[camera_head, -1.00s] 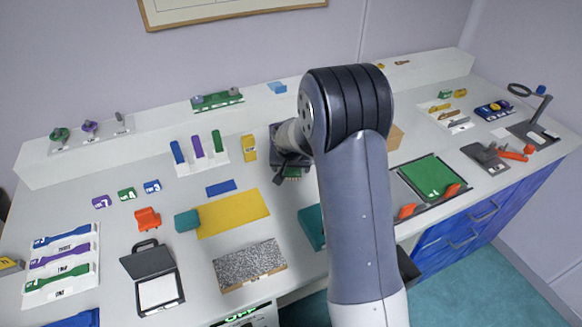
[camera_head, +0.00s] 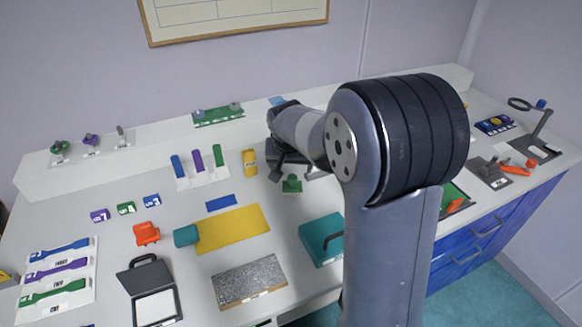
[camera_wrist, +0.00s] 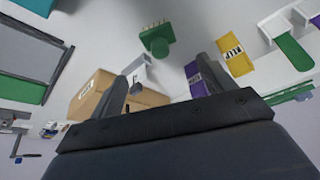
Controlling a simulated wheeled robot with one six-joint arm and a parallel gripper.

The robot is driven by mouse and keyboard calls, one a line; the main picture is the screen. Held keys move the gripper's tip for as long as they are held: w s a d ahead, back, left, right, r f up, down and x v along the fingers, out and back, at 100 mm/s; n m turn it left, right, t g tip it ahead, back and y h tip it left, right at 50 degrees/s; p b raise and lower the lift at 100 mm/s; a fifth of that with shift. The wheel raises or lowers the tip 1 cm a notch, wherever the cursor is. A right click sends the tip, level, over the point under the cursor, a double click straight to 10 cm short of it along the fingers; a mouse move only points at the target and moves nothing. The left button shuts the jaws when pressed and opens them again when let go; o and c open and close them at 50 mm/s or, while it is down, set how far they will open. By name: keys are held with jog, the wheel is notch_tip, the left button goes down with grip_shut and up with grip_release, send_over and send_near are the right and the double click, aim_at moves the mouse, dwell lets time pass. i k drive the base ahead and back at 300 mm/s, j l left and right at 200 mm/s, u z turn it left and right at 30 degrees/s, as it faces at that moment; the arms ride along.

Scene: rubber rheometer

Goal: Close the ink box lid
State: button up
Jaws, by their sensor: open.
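A black case (camera_head: 146,292) with a raised lid and a white pad inside stands at the front left in the head view; I take it to be the ink box. Its lid (camera_head: 146,273) is tilted up at the back, with a handle on its edge. My gripper (camera_head: 287,172) is at the middle back of the table, well away from the case, mostly hidden by my arm. In the wrist view my gripper (camera_wrist: 165,80) has its two fingers apart with nothing held. A green-handled item (camera_head: 291,184) lies just in front of it, also in the wrist view (camera_wrist: 156,40). The case is not in the wrist view.
An orange clip (camera_head: 146,233), teal cylinder (camera_head: 186,236) and yellow mat (camera_head: 232,229) lie behind the case. A speckled board (camera_head: 250,280) is to its right, then a teal box (camera_head: 318,242). A tan box (camera_wrist: 100,95) shows in the wrist view.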

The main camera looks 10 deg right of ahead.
aim_at(155, 275)
jog(key=u, duration=1.7)
jog(key=i+j+z, duration=0.2)
jog(key=j, duration=0.15)
jog(key=k, duration=0.05)
